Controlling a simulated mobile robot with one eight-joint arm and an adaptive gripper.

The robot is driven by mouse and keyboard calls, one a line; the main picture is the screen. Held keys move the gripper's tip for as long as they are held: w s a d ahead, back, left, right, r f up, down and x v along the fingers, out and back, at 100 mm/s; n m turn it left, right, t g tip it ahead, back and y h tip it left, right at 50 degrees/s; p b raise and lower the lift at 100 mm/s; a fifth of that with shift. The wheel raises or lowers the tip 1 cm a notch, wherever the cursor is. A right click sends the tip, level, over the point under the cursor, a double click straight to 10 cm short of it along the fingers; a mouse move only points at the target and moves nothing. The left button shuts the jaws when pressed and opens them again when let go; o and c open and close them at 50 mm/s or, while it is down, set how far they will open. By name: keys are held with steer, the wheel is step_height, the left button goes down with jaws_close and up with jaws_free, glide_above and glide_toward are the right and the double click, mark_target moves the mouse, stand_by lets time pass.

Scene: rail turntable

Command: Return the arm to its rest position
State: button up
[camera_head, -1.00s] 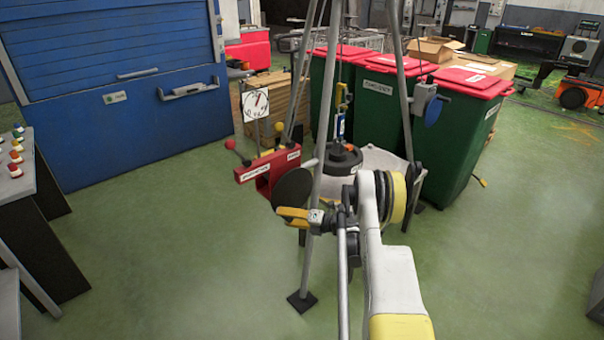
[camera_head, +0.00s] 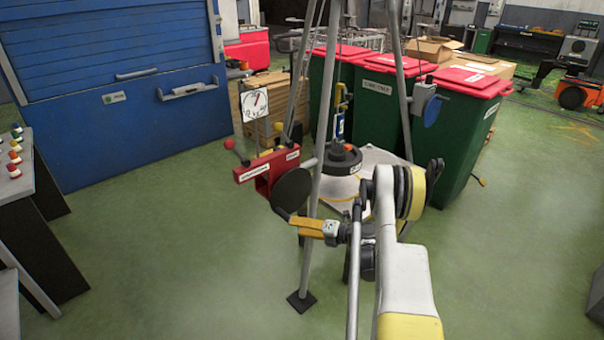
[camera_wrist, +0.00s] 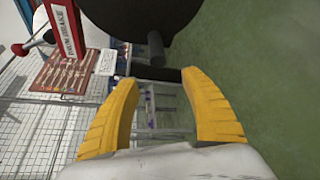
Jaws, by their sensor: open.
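My gripper (camera_head: 292,219) is in front of the tripod's near leg, at the lower edge of a black disc (camera_head: 292,188). In the wrist view its two yellow fingers (camera_wrist: 160,90) are spread apart. A dark handle-like bar (camera_wrist: 154,73) shows at the gap between the fingertips, below the large black disc (camera_wrist: 145,12); I cannot tell whether the fingers touch it. My white and yellow arm (camera_head: 400,265) reaches in from the bottom right, elbow bent, and covers part of the round pale base behind it.
Tripod legs (camera_head: 318,200) stand close around my gripper. A red labelled bracket (camera_head: 268,172) is left of them, also in the wrist view (camera_wrist: 66,35). A black ring unit (camera_head: 342,160) sits behind. Green bins (camera_head: 465,140) stand at the back right.

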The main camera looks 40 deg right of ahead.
steer(key=shift+s, duration=0.65)
steer(key=shift+w+r, duration=0.1)
